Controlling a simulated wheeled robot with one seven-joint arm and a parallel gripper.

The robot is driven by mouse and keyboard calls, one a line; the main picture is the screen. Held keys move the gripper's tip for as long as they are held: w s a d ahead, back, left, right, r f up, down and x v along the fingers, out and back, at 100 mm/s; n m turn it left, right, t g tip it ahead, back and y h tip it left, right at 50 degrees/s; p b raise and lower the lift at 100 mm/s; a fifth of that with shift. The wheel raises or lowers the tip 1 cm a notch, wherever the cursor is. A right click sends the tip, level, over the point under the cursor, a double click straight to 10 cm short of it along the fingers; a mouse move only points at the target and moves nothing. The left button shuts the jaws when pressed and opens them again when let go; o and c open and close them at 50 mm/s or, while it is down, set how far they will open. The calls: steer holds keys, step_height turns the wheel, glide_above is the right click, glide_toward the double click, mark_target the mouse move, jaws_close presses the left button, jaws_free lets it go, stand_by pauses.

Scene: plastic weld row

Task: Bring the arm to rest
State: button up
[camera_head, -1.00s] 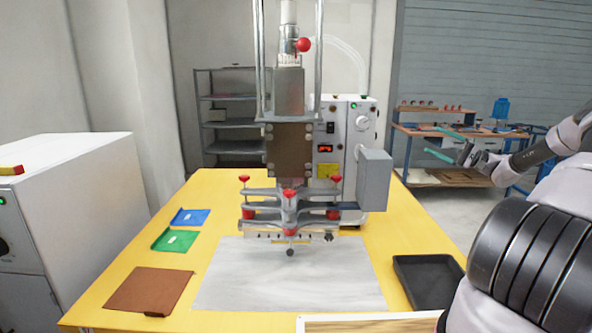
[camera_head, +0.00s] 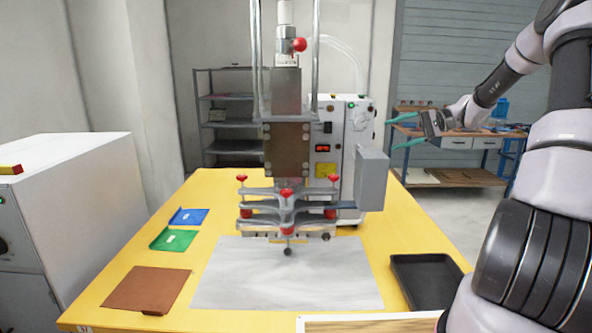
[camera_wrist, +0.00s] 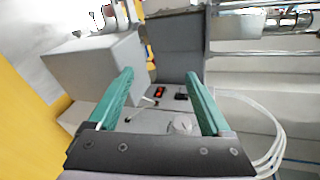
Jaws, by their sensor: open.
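My gripper (camera_head: 392,132) is at the upper right in the head view, raised in the air to the right of the welding machine (camera_head: 288,150). Its two green fingers are apart with nothing between them. In the wrist view the open fingers (camera_wrist: 160,90) frame the machine's control box (camera_wrist: 160,118), which lies beyond them and is seen sideways. My arm comes in from the right edge of the head view, with its elbow high and the forearm sloping down to the left.
The yellow table (camera_head: 215,185) carries a grey sheet (camera_head: 250,285), a black tray (camera_head: 425,283), a brown piece (camera_head: 148,288), a green piece (camera_head: 172,240) and a blue piece (camera_head: 189,216). A white cabinet (camera_head: 90,200) stands left. A workbench (camera_head: 455,158) stands behind, right.

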steer(key=s+a+r+h, duration=0.3)
steer(key=s+a+h, duration=0.1)
steer(key=s, duration=0.3)
steer(key=s+a+r+h, duration=0.3)
steer(key=s+a+h, duration=0.1)
steer(key=s, duration=0.4)
steer(key=s+d+r+t+h, duration=0.1)
steer(key=s+r+t+h, duration=0.1)
steer(key=s, duration=0.6)
steer(key=s+d+r+t+h, duration=0.1)
steer(key=s+r+t+h, duration=0.1)
steer(key=s, duration=0.7)
steer(key=shift+r+t, duration=0.9)
